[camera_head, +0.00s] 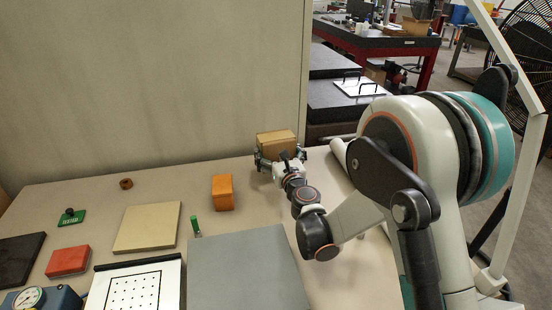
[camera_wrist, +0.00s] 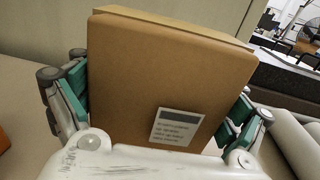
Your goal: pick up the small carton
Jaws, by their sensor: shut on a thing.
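The small carton (camera_head: 276,143) is a brown box near the back right of the table in the head view. In the wrist view the carton (camera_wrist: 165,85) fills the middle, slightly tilted in the picture, with a white printed label low on its near face. My gripper (camera_head: 279,158) is shut on the carton, with green-padded fingers on its left and right sides; the gripper also shows in the wrist view (camera_wrist: 155,110). The carton's underside is hidden, so I cannot tell whether it touches the table.
An orange block (camera_head: 222,193) stands left of the gripper. A green cylinder (camera_head: 195,226), beige slab (camera_head: 147,227), grey plate (camera_head: 245,275), red block (camera_head: 68,261) and brown ring (camera_head: 126,184) lie on the table (camera_head: 80,195). A wall panel (camera_head: 150,80) stands behind.

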